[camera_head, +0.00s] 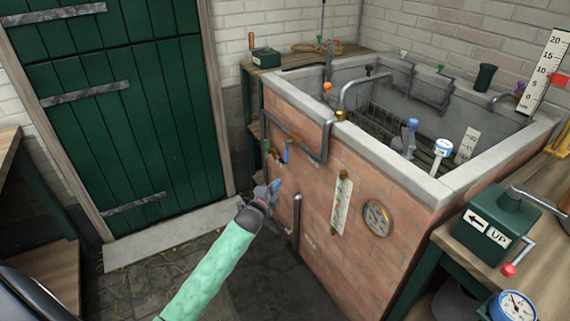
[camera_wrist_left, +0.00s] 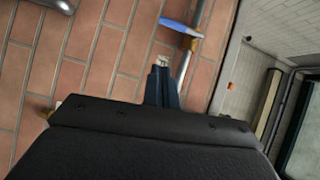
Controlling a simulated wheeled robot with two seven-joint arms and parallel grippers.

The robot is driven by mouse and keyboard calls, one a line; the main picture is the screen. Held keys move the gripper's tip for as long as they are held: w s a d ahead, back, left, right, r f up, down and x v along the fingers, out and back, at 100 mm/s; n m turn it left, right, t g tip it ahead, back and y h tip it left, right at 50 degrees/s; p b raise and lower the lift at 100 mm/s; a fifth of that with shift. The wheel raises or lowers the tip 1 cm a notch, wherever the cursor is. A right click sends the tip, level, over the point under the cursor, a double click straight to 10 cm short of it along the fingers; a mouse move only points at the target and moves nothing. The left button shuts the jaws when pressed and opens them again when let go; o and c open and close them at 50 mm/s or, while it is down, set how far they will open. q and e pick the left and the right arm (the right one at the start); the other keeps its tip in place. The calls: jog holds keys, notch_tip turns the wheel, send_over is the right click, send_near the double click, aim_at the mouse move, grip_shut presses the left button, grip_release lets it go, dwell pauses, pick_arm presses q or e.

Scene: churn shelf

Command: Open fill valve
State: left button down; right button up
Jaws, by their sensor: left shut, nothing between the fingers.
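A valve with a blue lever handle (camera_head: 285,152) sits on the grey pipework on the left part of the brick tank's front face. No label reads on it, so I cannot tell for sure that it is the fill valve. Its blue handle also shows in the left wrist view (camera_wrist_left: 180,26), slanting across a metal pipe. My left gripper (camera_head: 277,185), on the green-sleeved arm, is just below the handle in the head view. In the wrist view its closed fingertips (camera_wrist_left: 161,66) point toward the handle, with a gap between. It is empty. My right gripper is not in view.
The brick tank (camera_head: 400,185) has a pale stone rim. A vertical pipe (camera_head: 296,220), a white scale (camera_head: 341,203) and a round gauge (camera_head: 377,217) are on its front. A bench with a green lever box (camera_head: 490,228) stands at right. Floor left of the tank is open.

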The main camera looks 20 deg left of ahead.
pick_arm(q)
jog(key=shift+d+r+m, duration=0.1)
jog(key=shift+r+m, duration=0.15)
jog(key=shift+m, duration=0.45)
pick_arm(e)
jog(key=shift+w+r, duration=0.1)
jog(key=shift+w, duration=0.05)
pick_arm(q)
jog(key=shift+w, duration=0.1)
